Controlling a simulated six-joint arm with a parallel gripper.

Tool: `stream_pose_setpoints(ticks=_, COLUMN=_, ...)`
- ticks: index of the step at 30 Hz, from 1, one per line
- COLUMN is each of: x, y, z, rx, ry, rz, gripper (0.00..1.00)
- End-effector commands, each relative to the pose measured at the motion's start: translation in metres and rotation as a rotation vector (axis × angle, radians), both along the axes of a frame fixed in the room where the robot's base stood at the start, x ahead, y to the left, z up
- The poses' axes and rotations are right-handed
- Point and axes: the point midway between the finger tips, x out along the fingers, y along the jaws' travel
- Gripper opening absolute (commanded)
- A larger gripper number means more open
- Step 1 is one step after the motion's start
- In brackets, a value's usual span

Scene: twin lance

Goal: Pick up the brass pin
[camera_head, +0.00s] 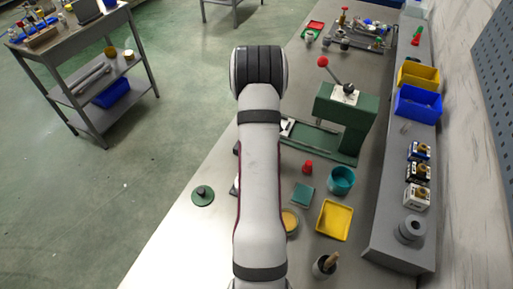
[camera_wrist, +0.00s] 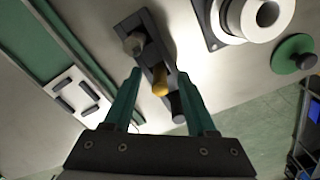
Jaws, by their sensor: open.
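The brass pin (camera_wrist: 160,84) shows in the wrist view, its rounded golden top standing in a narrow dark block (camera_wrist: 157,58). A grey, clear-looking pin (camera_wrist: 134,43) and a black pin (camera_wrist: 177,106) stand at either end of the same block. My gripper (camera_wrist: 159,74) is open, with a teal finger on each side of the brass pin in the picture. Gaps show between the fingers and the pin, and I cannot tell the height difference. In the head view my arm hides the gripper and the block.
A white cylindrical part (camera_wrist: 250,18) on a dark base and a green knobbed disc (camera_wrist: 293,54) are to the right in the wrist view. A green press (camera_head: 340,108), red piece (camera_head: 307,167), teal cup (camera_head: 341,180) and yellow tray (camera_head: 334,221) stand right of my arm.

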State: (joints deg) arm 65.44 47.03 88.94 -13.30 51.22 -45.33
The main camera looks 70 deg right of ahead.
Motion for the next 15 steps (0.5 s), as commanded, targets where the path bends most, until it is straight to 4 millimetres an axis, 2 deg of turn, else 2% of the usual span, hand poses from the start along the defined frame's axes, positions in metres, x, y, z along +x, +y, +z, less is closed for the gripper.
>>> stream_pose_setpoints(ticks=5, x=0.0001, y=-0.0001, z=-0.0007, rx=-0.001, ry=-0.001, rz=0.0, gripper=0.57)
stream_pose_setpoints(ticks=6, x=0.0001, y=-0.0001, z=-0.0006, rx=-0.001, ry=-0.001, rz=0.0, gripper=0.53)
stream_pose_setpoints(ticks=15, x=0.0002, y=-0.0001, z=-0.0002, rx=-0.001, ry=0.0, rz=0.0, gripper=0.0)
